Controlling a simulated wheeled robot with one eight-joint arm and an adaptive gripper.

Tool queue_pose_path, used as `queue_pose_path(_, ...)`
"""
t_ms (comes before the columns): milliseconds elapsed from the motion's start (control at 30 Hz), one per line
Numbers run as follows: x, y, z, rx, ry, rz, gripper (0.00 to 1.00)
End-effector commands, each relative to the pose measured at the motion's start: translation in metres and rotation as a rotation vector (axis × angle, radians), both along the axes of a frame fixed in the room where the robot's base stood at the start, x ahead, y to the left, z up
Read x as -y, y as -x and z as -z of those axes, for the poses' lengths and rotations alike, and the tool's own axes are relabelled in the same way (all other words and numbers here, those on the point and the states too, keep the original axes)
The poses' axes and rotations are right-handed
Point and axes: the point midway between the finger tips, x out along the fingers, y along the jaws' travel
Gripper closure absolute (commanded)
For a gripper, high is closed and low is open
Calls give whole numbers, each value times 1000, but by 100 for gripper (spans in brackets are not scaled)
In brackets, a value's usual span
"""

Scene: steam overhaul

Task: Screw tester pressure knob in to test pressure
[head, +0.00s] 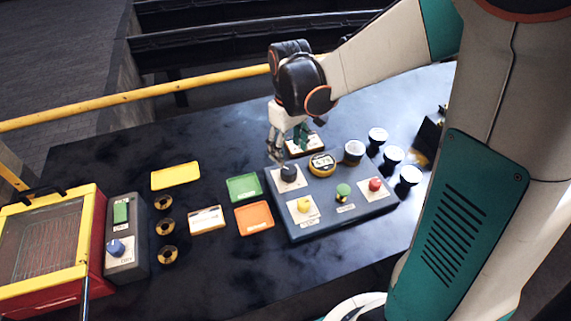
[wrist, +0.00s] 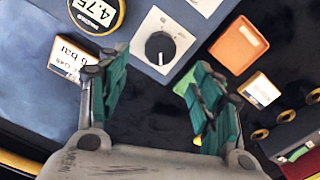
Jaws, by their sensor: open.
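The tester (head: 325,200) is a blue-grey box on the dark table. A black knob (head: 288,173) sits on a white plate at its back left corner. In the wrist view the same black knob (wrist: 160,47) has a white pointer line and lies ahead of my fingertips, between their lines. A yellow-rimmed round gauge (head: 321,163) is beside it; in the wrist view the gauge (wrist: 96,14) reads about 4.7, last digit unclear. My gripper (head: 288,150) is open and empty, just behind and above the knob, apparently not touching it.
The tester also has a yellow knob (head: 304,205), a green button (head: 343,190) and a red knob (head: 375,184). A card reading "6 bar" (wrist: 65,57) stands near my left finger. Green (head: 243,187) and orange (head: 254,218) trays lie left; several white-topped cups stand right.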

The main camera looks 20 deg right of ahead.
Motion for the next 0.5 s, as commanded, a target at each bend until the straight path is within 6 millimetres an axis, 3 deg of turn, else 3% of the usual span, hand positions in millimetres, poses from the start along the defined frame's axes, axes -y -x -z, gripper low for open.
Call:
queue_pose_path(200,0,0,46,0,0,0,40)
queue_pose_path(500,0,0,80,0,0,0,40)
